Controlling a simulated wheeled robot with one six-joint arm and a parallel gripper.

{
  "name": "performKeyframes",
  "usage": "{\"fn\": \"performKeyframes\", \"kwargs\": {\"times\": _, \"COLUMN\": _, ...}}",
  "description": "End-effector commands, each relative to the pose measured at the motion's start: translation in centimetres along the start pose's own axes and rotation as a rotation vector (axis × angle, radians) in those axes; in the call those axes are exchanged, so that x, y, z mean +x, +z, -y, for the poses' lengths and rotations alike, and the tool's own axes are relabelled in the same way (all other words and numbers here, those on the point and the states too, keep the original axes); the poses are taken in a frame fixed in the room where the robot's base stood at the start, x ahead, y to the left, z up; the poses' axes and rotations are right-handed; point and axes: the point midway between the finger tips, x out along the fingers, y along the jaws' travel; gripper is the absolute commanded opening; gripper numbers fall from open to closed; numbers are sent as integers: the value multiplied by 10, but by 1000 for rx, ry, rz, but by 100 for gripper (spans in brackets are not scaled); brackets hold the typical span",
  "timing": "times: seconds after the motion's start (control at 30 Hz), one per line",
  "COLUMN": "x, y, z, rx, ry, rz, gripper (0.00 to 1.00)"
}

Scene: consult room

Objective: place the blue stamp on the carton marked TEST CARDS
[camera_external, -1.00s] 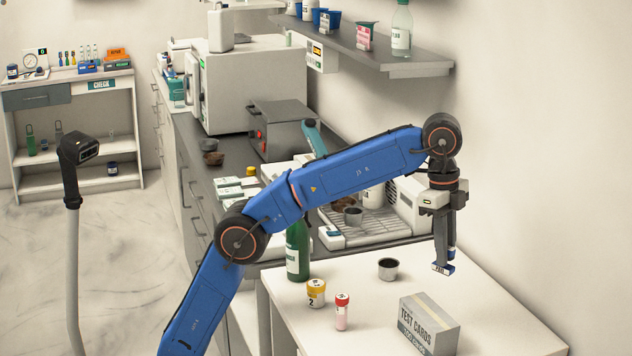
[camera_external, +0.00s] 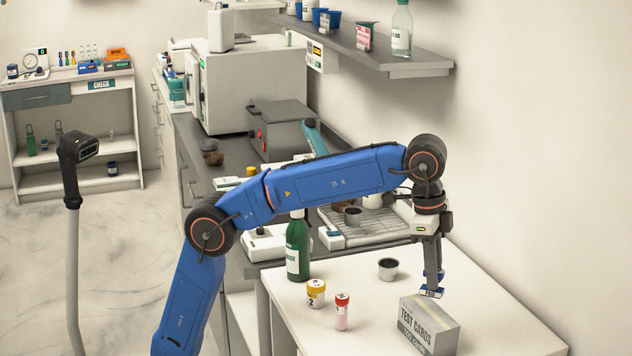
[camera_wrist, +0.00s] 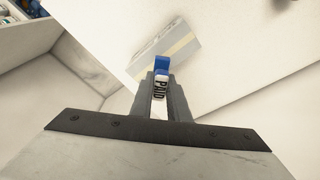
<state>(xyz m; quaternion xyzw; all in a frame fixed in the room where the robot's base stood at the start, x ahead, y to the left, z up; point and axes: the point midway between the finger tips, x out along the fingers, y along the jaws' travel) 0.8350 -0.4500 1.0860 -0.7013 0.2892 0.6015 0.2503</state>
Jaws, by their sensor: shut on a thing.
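My gripper (camera_external: 432,282) is shut on the blue stamp (camera_external: 431,292), a small blue and white piece held at the fingertips. In the wrist view the blue stamp (camera_wrist: 161,68) sticks out past the fingers of my gripper (camera_wrist: 160,95), and its white side reads PAID. The grey carton marked TEST CARDS (camera_external: 432,324) stands on the white table. The stamp is just above the carton's top in the external view; I cannot tell whether they touch. In the wrist view the carton (camera_wrist: 178,42) lies behind the stamp, partly covered by it.
On the white table (camera_external: 520,325), a yellow-capped jar (camera_external: 315,293), a red-capped vial (camera_external: 342,312) and a green bottle (camera_external: 298,249) stand left of the carton. A dark-filled metal cup (camera_external: 388,269) stands behind it. The table right of the carton is clear.

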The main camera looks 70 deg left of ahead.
Motion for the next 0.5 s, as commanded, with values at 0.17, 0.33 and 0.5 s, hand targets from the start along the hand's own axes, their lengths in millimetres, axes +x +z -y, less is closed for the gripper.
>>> {"fn": "performKeyframes", "kwargs": {"times": 0.17, "x": 13, "y": 2, "z": 0, "rx": 0, "ry": 1, "rz": 2, "gripper": 0}}
{"fn": "performKeyframes", "kwargs": {"times": 0.33, "x": 33, "y": 6, "z": 0, "rx": 0, "ry": 1, "rz": 0, "gripper": 0}}
{"fn": "performKeyframes", "kwargs": {"times": 0.5, "x": 40, "y": 6, "z": 0, "rx": 0, "ry": 0, "rz": -2, "gripper": 0}}
